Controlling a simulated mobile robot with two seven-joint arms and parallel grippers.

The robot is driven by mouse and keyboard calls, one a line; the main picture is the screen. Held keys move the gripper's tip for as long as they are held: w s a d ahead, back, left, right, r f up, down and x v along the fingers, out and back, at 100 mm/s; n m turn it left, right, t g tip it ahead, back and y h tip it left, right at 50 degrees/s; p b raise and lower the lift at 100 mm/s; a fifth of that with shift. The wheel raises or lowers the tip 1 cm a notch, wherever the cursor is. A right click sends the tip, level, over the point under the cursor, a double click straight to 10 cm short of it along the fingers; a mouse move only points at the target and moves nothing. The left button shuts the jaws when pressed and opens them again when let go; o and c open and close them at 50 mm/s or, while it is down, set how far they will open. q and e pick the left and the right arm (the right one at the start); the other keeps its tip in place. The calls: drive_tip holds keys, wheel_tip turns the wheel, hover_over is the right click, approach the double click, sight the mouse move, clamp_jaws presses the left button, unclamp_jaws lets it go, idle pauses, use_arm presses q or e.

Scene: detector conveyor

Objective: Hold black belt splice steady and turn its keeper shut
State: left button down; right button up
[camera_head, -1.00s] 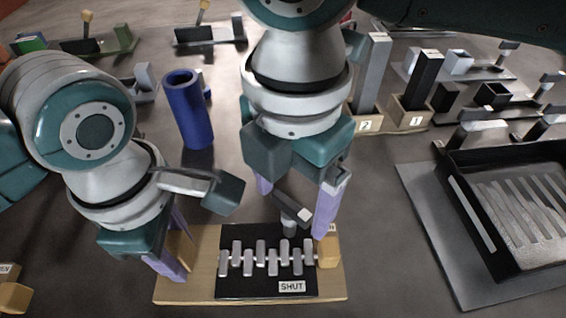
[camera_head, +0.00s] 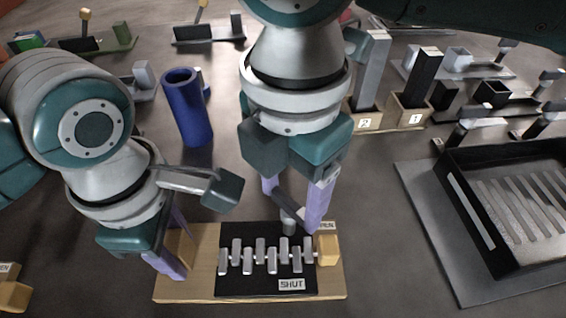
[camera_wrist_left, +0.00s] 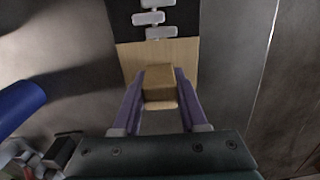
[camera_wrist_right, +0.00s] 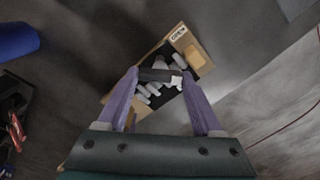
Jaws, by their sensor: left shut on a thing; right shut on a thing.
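The black belt splice (camera_head: 230,288) lies on a wooden base (camera_head: 200,290), with a row of metal clips across it and a SHUT label at its near edge. My left gripper (camera_head: 172,250) is shut on the tan block (camera_wrist_left: 158,80) at the base's left end. The keeper (camera_head: 289,212) is a dark bar on a grey post at the splice's far edge. My right gripper (camera_head: 293,200) is shut on the keeper bar, which also shows between its fingers in the right wrist view (camera_wrist_right: 158,75). The OPEN label (camera_wrist_right: 178,34) is at the base's far right, partly hidden in the head view.
A second tan block (camera_head: 328,249) stands on the base's right end. A blue cylinder (camera_head: 188,108) stands behind the left arm. A black slotted tray (camera_head: 490,240) is at right, with bare floor between it and the base. Numbered wooden holders (camera_head: 412,112) stand at the back.

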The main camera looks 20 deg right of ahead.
sight(290, 202)
drive_tip(key=m, duration=0.4)
drive_tip(key=shift+m, duration=2)
drive_tip(key=o, duration=1.4)
wheel_tip(290, 202, up, 12)
drive_tip(key=shift+r, duration=0.1)
use_arm(q)
drive_tip(key=shift+c, duration=1.8)
unclamp_jaws()
